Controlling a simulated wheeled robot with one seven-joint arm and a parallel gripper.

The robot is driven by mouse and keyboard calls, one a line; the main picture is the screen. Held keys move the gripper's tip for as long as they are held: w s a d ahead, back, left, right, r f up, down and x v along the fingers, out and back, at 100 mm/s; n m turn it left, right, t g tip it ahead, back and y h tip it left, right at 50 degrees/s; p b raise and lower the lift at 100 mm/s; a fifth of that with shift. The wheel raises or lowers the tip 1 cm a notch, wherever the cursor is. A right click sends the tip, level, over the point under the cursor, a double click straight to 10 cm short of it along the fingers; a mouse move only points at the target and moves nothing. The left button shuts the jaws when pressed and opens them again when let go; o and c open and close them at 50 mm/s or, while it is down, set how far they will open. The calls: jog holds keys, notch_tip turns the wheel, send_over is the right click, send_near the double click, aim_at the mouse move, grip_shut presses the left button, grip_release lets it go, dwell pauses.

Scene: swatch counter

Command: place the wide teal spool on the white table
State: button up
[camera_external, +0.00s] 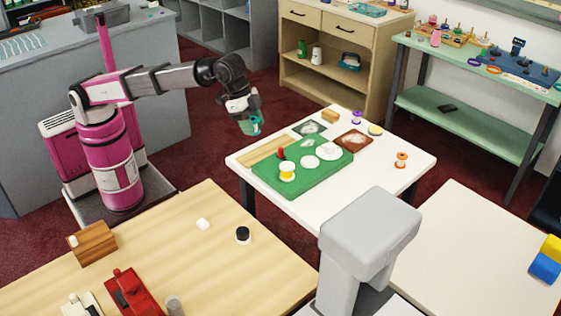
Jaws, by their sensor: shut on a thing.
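The wide teal spool (254,125) is held in my gripper (248,115), which is shut on it. The gripper points down and holds the spool in the air by the far left edge of the white table (345,202). The spool appears higher than the tabletop and apart from it. The fingertips are small here and partly cover the spool.
A green mat (290,187) on the white table bears a yellow-and-white spool (287,172), a red thing (281,153) and white discs. An orange spool (401,159) and a purple spool (356,117) stand beyond. The table's near right part is clear.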

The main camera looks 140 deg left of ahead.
jog(key=w+a+f+n, duration=0.1)
jog(key=w+a, duration=0.3)
jog(key=a, duration=0.5)
jog(key=w+a+n+y, duration=0.1)
jog(key=w+a, duration=0.3)
jog(key=a, duration=0.4)
jog(key=w+a+f+n, duration=0.1)
jog(key=w+a, duration=0.3)
jog(key=a, duration=0.5)
send_over(346, 187)
jog(key=f, duration=0.8)
jog(key=s+f, duration=0.1)
jog(key=f, duration=0.3)
jog(key=shift+d, duration=0.35)
jog(key=shift+f, duration=2.05)
jog(key=shift+f, duration=0.1)
jog(key=o, duration=1)
